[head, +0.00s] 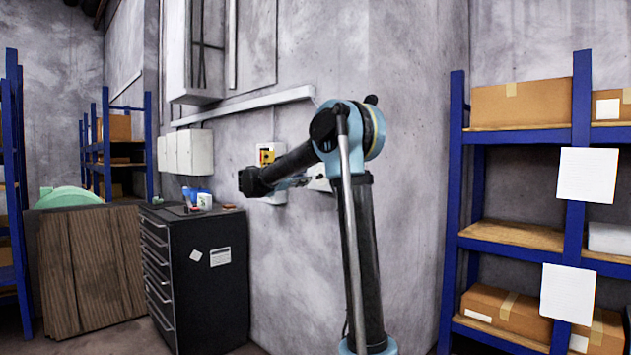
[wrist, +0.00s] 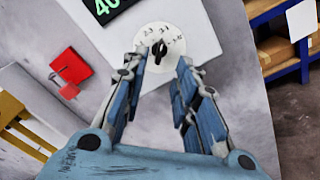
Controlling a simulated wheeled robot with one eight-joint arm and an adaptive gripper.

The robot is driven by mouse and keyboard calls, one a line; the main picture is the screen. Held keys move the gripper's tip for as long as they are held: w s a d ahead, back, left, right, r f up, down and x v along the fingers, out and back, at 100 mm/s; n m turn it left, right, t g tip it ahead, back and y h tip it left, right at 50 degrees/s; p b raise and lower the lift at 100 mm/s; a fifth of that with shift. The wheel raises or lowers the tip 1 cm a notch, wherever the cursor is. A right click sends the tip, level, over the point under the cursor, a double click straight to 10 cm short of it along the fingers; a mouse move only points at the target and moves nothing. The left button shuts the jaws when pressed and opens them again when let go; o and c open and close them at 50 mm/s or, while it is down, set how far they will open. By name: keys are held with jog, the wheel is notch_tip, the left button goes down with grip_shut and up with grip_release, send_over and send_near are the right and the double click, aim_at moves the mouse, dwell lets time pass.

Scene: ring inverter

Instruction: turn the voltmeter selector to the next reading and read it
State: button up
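The selector is a black knob (wrist: 158,49) on a round white dial with small printed position marks, in the wrist view. It sits on a pale panel (wrist: 196,30). The voltmeter display (wrist: 104,8) is black with large green digits; "40" shows, and the rest is cut off at the top edge. My gripper (wrist: 163,63) is open, its fingertips on either side below the knob. I see a gap between fingers and knob; its depth is unclear. In the head view my gripper (head: 297,182) is small by the wall, and the pale panel (head: 319,178) is partly hidden behind my arm.
A red padlocked device (wrist: 70,67) is left of the panel in the wrist view. In the head view, a yellow-and-red switch box (head: 268,153) is on the wall, a black drawer cabinet (head: 215,275) stands left, and blue shelving (head: 450,220) stands right.

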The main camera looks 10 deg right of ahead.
aim_at(319, 176)
jog(key=x, duration=0.8)
jog(key=shift+d, duration=0.1)
grip_shut()
